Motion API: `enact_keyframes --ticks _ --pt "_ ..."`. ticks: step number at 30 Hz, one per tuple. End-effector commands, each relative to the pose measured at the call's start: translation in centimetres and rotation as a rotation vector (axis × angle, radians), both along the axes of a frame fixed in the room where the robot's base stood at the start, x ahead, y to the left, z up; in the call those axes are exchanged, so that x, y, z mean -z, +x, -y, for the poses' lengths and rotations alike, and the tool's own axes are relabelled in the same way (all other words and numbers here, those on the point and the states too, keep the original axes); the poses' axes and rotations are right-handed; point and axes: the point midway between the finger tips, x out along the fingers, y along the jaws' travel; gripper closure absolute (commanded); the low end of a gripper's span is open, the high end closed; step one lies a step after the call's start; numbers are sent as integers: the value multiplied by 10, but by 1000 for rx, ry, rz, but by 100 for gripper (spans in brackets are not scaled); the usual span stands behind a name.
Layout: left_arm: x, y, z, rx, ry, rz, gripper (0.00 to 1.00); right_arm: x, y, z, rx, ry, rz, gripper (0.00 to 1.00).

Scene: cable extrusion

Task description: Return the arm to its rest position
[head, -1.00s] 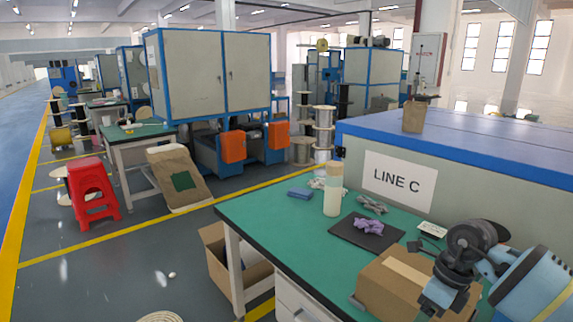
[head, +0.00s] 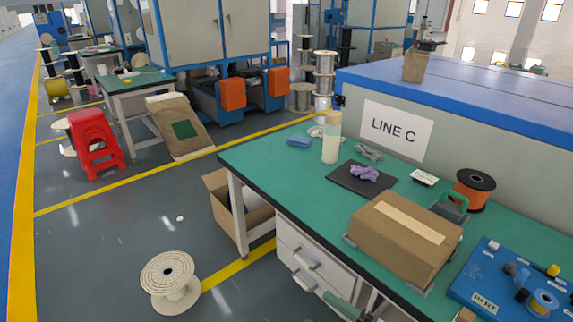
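The green-topped workbench (head: 262,165) fills the middle and right.
On the bench are a bottle (head: 332,143), a purple cloth (head: 365,173) on a dark mat, an orange spool (head: 473,192) and a blue parts board (head: 485,270). An open carton (head: 218,204) and an empty reel (head: 168,281) stand on the floor. A red stool (head: 95,145) stands left.

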Motion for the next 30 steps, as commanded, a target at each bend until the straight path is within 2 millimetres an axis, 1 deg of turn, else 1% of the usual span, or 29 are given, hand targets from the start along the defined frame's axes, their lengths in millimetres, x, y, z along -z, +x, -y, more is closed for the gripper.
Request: enact_keyframes --ticks 1,5,8,11,12,14,15,18,21,24,27,30 --pt "-5 4 0 0 0 11 63 7 -7 8 68 57 -90 34" --pt "-12 10 -1 1 1 28 63 38 -23 35 251 192 -341 34" --pt "-17 14 -1 1 2 39 63 68 -46 57 390 281 -542 34" --pt "-22 18 -2 2 3 50 63 100 -77 78 525 362 -750 34" --pt "-24 20 -2 2 3 56 63 113 -92 86 579 392 -835 34" --pt "-27 22 -2 2 4 63 63 132 -118 97 656 434 -960 34" --pt "-29 24 -2 3 4 67 63 144 -135 103 704 457 -1040 34" --pt "-33 27 -3 3 6 77 63 167 -178 115 806 508 -1215 34" --pt "-35 28 -3 3 6 82 63 182 -213 121 877 541 -1345 34" --pt "-36 28 -3 4 7 83 63 190 -233 124 917 561 -1420 34" --pt "-35 28 -4 4 7 81 63 193 -242 125 934 568 -1452 34" --pt "-35 27 -4 4 7 78 63 194 -243 125 936 568 -1456 34"
